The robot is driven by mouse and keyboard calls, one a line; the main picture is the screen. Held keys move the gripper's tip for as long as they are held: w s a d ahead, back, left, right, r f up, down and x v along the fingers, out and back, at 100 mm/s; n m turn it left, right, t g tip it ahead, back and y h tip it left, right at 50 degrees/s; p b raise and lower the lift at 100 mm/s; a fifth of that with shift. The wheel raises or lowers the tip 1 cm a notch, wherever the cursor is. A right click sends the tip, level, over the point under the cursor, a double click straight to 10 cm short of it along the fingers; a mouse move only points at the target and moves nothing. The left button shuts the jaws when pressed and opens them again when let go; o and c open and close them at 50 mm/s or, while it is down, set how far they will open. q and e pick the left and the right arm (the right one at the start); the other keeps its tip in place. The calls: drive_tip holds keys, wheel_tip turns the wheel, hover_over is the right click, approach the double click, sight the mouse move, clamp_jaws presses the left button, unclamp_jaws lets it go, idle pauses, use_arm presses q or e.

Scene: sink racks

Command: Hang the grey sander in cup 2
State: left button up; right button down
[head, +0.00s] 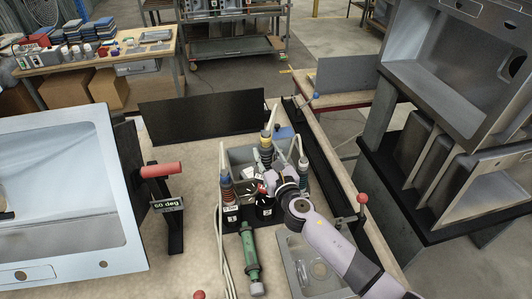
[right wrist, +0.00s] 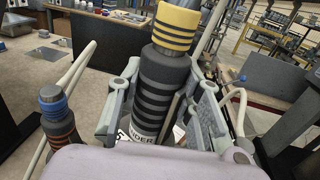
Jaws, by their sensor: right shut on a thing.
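The grey sander (right wrist: 165,90), dark grey with black rings and a yellow-ringed top, stands roughly upright between the fingers of my right gripper (right wrist: 165,112). The gripper is shut on its body. Cup 2 (head: 265,213), a black holder with a white number, is just in front of and below the gripper. The sander's lower end is hidden, so I cannot tell whether it is inside a cup. My left gripper is not in view.
A tool with blue and orange rings (head: 227,188) stands in cup 1 (head: 232,215). Another hose-fed tool (head: 303,165) stands to the right. A green tool (head: 250,260) lies in front. A red-handled stand (head: 160,170) and large metal sink (head: 60,200) are left.

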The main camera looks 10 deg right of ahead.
drive_tip(key=shift+w+a+f+b, duration=0.1)
drive_tip(key=shift+w+f+b, duration=0.1)
drive_tip(key=shift+b, duration=0.1)
drive_tip(key=shift+f+b, duration=0.55)
drive_tip(key=shift+f, duration=0.05)
wheel_tip(320, 180, down, 8)
drive_tip(key=b, duration=0.7)
drive_tip(key=shift+b, duration=0.4)
drive_tip(key=shift+f+b, duration=0.75)
drive_tip(key=shift+f, duration=0.1)
drive_tip(key=shift+f+b, duration=0.55)
drive_tip(key=shift+f, duration=0.1)
